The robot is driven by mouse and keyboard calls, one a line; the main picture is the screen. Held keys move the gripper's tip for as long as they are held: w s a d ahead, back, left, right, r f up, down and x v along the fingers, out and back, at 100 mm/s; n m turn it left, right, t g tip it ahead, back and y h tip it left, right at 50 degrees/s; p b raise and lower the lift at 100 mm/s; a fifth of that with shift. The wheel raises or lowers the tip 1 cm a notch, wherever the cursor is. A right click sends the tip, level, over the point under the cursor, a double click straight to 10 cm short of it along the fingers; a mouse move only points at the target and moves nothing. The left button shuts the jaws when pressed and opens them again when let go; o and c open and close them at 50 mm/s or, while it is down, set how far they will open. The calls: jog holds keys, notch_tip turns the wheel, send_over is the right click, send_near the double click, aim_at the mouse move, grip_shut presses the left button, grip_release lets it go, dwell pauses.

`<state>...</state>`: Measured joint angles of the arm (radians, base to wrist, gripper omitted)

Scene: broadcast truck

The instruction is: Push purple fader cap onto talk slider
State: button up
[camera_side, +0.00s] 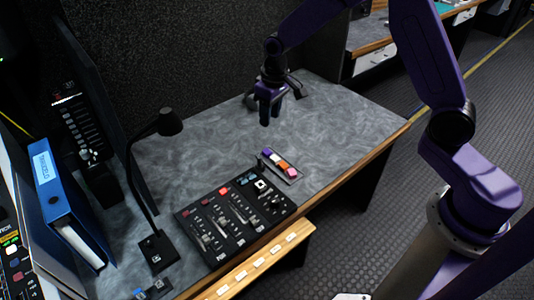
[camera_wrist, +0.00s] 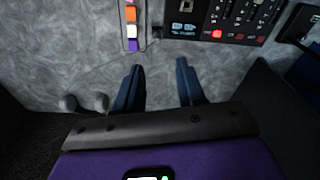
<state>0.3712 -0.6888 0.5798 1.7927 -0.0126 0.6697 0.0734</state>
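A purple fader cap (camera_side: 267,152) sits at the far end of a row of caps in a narrow holder. It also shows in the wrist view (camera_wrist: 133,45), just beyond my fingertips and to the left. The fader panel (camera_side: 205,251) lies on the desk, nearer the front than the holder, with several sliders. Their labels are too small to read, so I cannot tell which is talk. My gripper (camera_side: 268,112) is above the desk behind the cap row. In the wrist view its two fingers (camera_wrist: 160,66) are apart with nothing between them.
A white cap (camera_wrist: 131,30) and an orange cap (camera_wrist: 130,14) follow the purple one. A black desk lamp (camera_side: 150,200) stands left of the panel, beside a blue binder (camera_side: 55,190). The desk's right side is clear up to its wooden edge (camera_side: 365,155).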

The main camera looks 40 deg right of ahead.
jog(key=w+d+f+m, duration=0.3)
jog(key=w+d+f, duration=0.3)
jog(key=w+d, duration=0.1)
send_over(267, 152)
jog(key=f, duration=1.2)
jog(key=shift+s+d+f, duration=0.15)
jog(key=shift+d+f, duration=0.1)
jog(key=shift+w+a+f, duration=0.1)
jog(key=shift+f, duration=1.25)
jog(key=shift+w+a+f, duration=0.1)
jog(key=shift+f, duration=1.2)
grip_shut()
